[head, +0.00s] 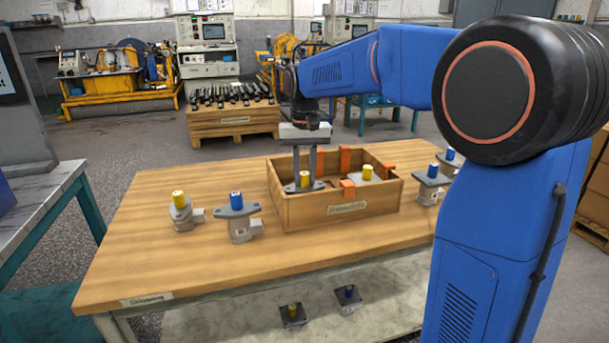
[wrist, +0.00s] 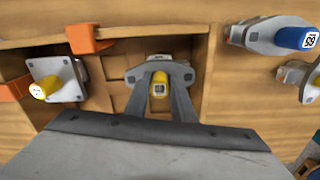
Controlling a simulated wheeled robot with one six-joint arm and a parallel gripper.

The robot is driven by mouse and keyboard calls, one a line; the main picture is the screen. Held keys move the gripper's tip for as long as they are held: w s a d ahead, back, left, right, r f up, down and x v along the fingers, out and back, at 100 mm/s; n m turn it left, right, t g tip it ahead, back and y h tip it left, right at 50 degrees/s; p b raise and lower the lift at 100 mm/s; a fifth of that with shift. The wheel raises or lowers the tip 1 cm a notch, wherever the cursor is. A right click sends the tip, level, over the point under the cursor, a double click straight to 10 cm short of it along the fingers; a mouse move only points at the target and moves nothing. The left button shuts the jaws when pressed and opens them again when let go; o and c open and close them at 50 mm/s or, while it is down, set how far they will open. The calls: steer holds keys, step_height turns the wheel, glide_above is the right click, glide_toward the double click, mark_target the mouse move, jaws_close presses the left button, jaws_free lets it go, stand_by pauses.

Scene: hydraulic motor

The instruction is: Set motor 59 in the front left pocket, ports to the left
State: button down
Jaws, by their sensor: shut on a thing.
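My gripper (head: 305,178) is shut on a grey motor with a yellow cap (head: 304,181), inside the left part of the wooden box (head: 340,207). In the wrist view, the fingers close around its yellow cap (wrist: 159,86), over the grey flange. The motor looks upright in a front compartment. Its lower body and seating depth are hidden by the box's front wall in the head view. No number on it is readable, and its port direction is unclear. In the wrist view, a blue-capped motor (wrist: 264,35) outside the box bears a label that may read 59.
Another yellow-capped motor (head: 367,173) and orange blocks (head: 346,158) are in the box. Left of it stand the blue-capped motor (head: 237,204) and a yellow-capped motor (head: 179,200). Blue-capped motors (head: 431,178) stand at the right. The table's (head: 160,255) front left is clear.

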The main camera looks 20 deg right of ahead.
steer(key=shift+f, duration=0.35)
stand_by(0.3)
steer(key=c, duration=1.4)
jaws_free()
